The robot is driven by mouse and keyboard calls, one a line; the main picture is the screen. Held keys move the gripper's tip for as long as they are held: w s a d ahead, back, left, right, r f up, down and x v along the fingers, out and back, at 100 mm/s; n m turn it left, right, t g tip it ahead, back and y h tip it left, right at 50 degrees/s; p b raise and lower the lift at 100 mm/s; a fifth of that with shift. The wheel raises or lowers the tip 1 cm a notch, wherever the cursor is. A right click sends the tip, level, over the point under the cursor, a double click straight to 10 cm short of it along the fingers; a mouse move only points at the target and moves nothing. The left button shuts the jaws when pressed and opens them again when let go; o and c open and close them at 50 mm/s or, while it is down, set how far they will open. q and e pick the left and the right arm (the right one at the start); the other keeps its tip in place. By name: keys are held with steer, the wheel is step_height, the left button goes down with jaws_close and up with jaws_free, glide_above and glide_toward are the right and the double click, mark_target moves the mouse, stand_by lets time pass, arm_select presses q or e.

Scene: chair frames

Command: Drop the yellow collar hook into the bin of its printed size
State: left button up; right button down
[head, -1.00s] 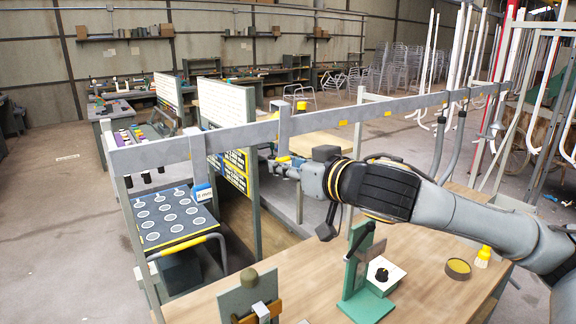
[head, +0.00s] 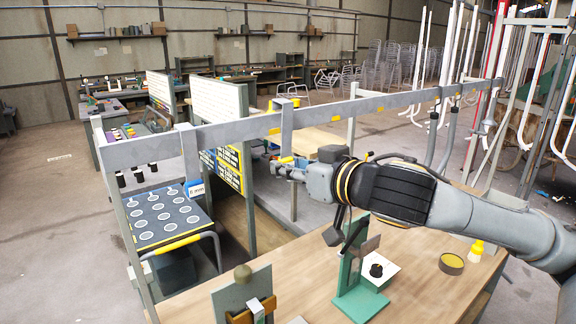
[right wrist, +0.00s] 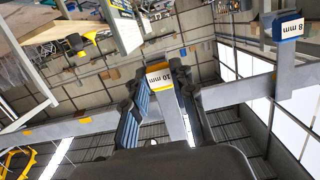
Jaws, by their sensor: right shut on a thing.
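The yellow collar hook (right wrist: 174,92) hangs from the grey overhead rail; its tag reads "10 mm" in the right wrist view. In the head view its grey upper part (head: 287,122) meets the rail, and its yellow collar (head: 286,160) is at my gripper. My right gripper (head: 282,165) is shut on it, with a dark ribbed finger on either side in the right wrist view (right wrist: 165,105). A blue collar hook (head: 196,189) hangs further left; its tag reads "8 mm" in the right wrist view (right wrist: 287,27). My left gripper is not in view. I cannot identify the bins.
The grey rail (head: 235,130) crosses above the wooden bench (head: 310,290). On the bench stand a green stand (head: 355,275), a round tin (head: 451,263) and a yellow-topped bottle (head: 476,250).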

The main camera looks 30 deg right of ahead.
stand_by(0.4)
steer(key=shift+b+v, duration=0.5)
steer(key=shift+v, duration=2.1)
steer(key=shift+w+r, duration=0.1)
